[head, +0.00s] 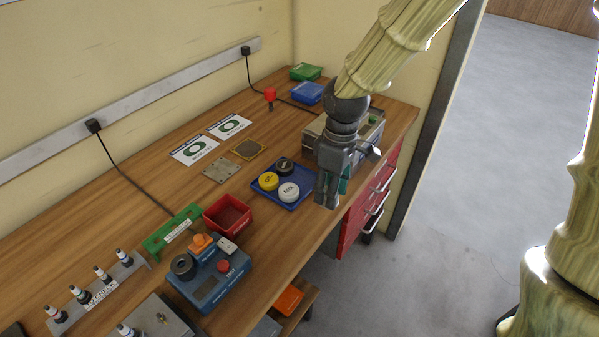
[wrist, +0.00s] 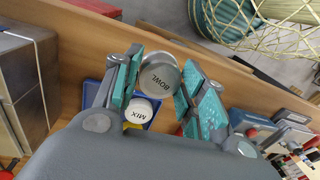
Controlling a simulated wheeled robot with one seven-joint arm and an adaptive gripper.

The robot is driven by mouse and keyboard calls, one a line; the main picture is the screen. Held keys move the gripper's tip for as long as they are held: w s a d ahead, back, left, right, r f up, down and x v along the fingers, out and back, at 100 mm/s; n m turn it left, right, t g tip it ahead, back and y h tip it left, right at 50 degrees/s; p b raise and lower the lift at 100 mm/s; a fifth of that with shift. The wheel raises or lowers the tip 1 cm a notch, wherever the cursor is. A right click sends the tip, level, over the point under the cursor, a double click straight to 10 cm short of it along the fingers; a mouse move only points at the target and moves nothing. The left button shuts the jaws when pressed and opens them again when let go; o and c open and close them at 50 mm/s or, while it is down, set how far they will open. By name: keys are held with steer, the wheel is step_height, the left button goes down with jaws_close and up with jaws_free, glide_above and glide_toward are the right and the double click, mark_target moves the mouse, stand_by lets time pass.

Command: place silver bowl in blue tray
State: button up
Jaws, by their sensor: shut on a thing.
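My gripper (head: 328,192) is shut on the silver bowl (wrist: 159,77), a round grey piece marked "BOWL", held between the teal finger pads in the wrist view. The bowl is hidden behind the fingers in the head view. The blue tray (head: 303,180) lies flat on the bench, just left of my gripper. In the wrist view, the tray (wrist: 92,93) shows partly behind my left finger.
A red bin (head: 228,214) and a blue test box (head: 209,273) stand left of the tray. A grey metal machine (head: 368,130) stands behind my gripper. Green (head: 305,71) and blue (head: 307,92) boxes are at the back. The bench's front edge is close to my gripper.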

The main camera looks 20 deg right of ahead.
steer(key=w, duration=0.4)
steer(key=w+a+f+p, duration=0.1)
steer(key=w, duration=0.3)
steer(key=w+a+p, duration=0.1)
steer(key=w, duration=0.4)
steer(key=shift+a+f, duration=0.1)
steer(key=shift+f, duration=0.05)
steer(key=shift+s+f+p, duration=0.1)
steer(key=shift+f+p, duration=0.7)
steer(key=shift+f, duration=0.9)
steer(key=o, duration=0.7)
steer(key=shift+f, duration=0.15)
steer(key=shift+o, duration=0.2)
step_height(320, 180, up, 12)
steer(key=b, duration=0.1)
steer(key=shift+w+d+b, duration=0.4)
steer(key=shift+d, duration=0.05)
